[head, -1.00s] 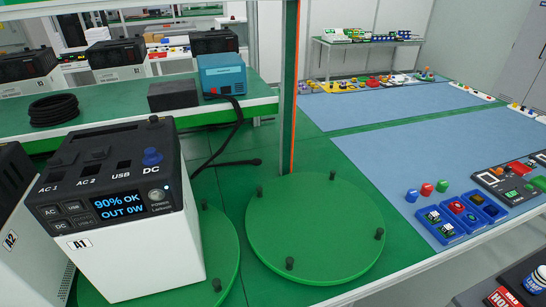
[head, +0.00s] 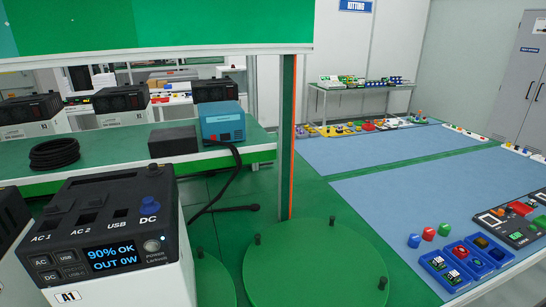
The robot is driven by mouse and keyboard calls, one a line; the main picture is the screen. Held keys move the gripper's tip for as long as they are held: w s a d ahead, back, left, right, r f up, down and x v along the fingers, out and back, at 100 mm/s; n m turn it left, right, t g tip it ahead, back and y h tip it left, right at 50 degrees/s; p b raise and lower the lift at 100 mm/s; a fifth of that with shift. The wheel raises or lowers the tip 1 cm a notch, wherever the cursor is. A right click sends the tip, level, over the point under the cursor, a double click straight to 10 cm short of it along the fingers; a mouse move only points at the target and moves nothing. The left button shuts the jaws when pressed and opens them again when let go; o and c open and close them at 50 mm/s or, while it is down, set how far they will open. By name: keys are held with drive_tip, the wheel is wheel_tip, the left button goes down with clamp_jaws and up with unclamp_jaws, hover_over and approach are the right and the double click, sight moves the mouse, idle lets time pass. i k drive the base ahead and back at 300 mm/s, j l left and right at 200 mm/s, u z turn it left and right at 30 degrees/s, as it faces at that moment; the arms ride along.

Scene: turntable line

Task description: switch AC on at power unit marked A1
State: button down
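The power unit marked A1 (head: 120,225) stands at the lower left of the head view, on a green turntable (head: 215,285). It has a white body and a dark top panel. Its display (head: 113,257) reads "90% OK, OUT 0W". The AC button (head: 41,262) is at the left of the display, above a DC button and beside a USB button. A round POWER button (head: 152,245) is right of the display. A blue DC knob (head: 149,205) and AC 1, AC 2 and USB sockets are on top. My gripper is not in view.
Another white unit (head: 12,250) stands close on the left. An empty green turntable (head: 315,265) with dark pegs is to the right. A green post (head: 287,140) rises behind it. Blue trays (head: 466,260) and coloured buttons lie on blue mats (head: 440,205) at right.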

sight(43, 260)
drive_tip(key=u, duration=1.25)
